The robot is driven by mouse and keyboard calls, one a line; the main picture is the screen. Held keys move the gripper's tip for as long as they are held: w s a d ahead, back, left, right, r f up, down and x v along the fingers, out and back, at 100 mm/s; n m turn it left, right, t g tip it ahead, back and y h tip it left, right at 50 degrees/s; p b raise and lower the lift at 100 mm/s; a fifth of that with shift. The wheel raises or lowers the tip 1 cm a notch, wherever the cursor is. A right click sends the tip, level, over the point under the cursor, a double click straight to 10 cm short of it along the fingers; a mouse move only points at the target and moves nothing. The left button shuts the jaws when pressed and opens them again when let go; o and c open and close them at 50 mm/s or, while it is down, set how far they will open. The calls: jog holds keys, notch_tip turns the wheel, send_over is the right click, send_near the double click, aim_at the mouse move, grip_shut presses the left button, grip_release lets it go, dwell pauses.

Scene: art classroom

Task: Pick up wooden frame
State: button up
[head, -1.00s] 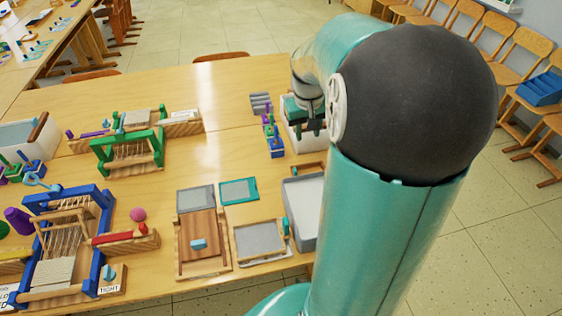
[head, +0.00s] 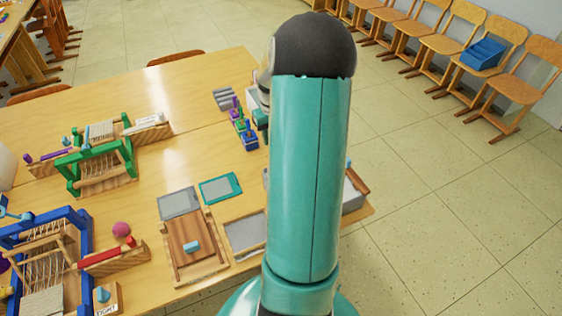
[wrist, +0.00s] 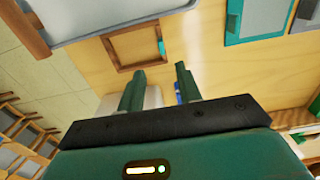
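A small empty wooden frame (wrist: 118,61) lies flat on the table in the wrist view, just beyond my fingertips. A small teal piece (wrist: 161,47) sits at its right side. My gripper (wrist: 160,68) is open, with two dark green fingers apart and nothing between them. The fingers point towards the frame's near edge, and I cannot tell their height above the table. In the head view my arm hides the frame and most of my gripper.
A pale tray (wrist: 100,12) with a wooden bar lies close beside the frame. A teal-rimmed screen (head: 220,188) and a wooden board (head: 190,246) lie on the table (head: 160,90). A green loom (head: 97,165) stands further left. Chairs (head: 440,45) line the wall.

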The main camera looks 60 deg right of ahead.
notch_tip(320, 180, down, 5)
jog(key=shift+s, duration=0.1)
jog(key=shift+w+a+f, duration=0.1)
jog(key=shift+f, duration=1.5)
jog(key=shift+w+f, duration=0.1)
jog(key=shift+f, duration=1.45)
jog(key=shift+c, duration=0.4)
grip_shut()
